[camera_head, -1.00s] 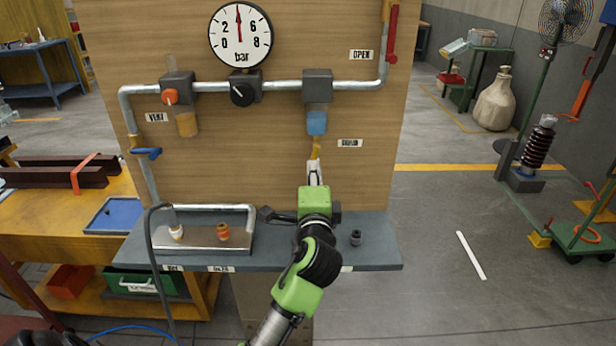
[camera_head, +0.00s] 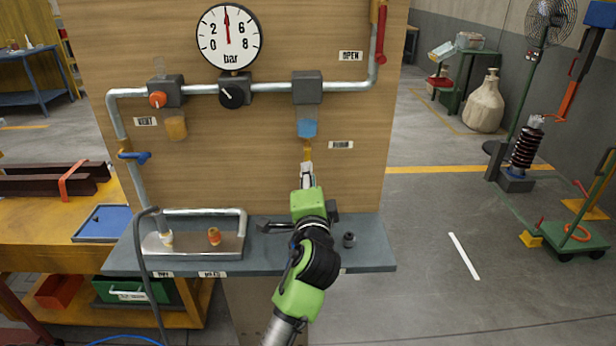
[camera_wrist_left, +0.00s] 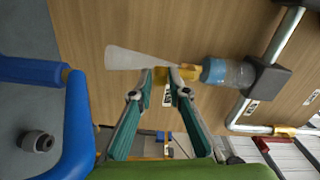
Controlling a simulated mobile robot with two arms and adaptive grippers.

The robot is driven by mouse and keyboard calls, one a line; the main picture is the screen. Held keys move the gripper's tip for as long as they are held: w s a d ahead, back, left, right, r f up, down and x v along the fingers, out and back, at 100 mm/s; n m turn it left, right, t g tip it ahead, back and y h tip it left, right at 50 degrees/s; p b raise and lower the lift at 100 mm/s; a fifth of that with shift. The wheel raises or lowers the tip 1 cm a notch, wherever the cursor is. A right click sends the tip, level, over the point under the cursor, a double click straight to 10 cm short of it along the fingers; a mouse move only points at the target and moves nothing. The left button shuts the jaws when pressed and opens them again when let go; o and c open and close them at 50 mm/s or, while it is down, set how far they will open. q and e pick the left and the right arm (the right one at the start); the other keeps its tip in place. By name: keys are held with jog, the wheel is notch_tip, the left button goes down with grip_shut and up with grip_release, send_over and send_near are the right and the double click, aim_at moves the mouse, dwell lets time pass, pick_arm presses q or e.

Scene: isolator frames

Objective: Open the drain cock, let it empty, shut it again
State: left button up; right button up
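The yellow drain cock (camera_head: 307,150) hangs under the filter bowl (camera_head: 307,128), which holds blue liquid. In the left wrist view the bowl (camera_wrist_left: 226,72) lies sideways, and the yellow cock (camera_wrist_left: 189,72) points left from it. My left gripper (camera_head: 307,172) is at the cock from below. In the left wrist view its fingertips (camera_wrist_left: 161,78) lie close on either side of the yellow part and appear closed on it. A pale, see-through cone (camera_wrist_left: 125,59) spreads from the cock's outlet, like a spray. My right gripper is not in view.
A pressure gauge (camera_head: 228,38), black knob (camera_head: 233,96), orange vent knob (camera_head: 158,99) and pipes are on the wooden panel. Below is a grey shelf (camera_head: 270,262) with a metal plate (camera_head: 190,246) and a small dark fitting (camera_head: 349,240). Open floor lies to the right.

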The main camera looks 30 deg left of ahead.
pick_arm(q)
jog(key=shift+o, duration=0.6)
jog(key=v, duration=1.2)
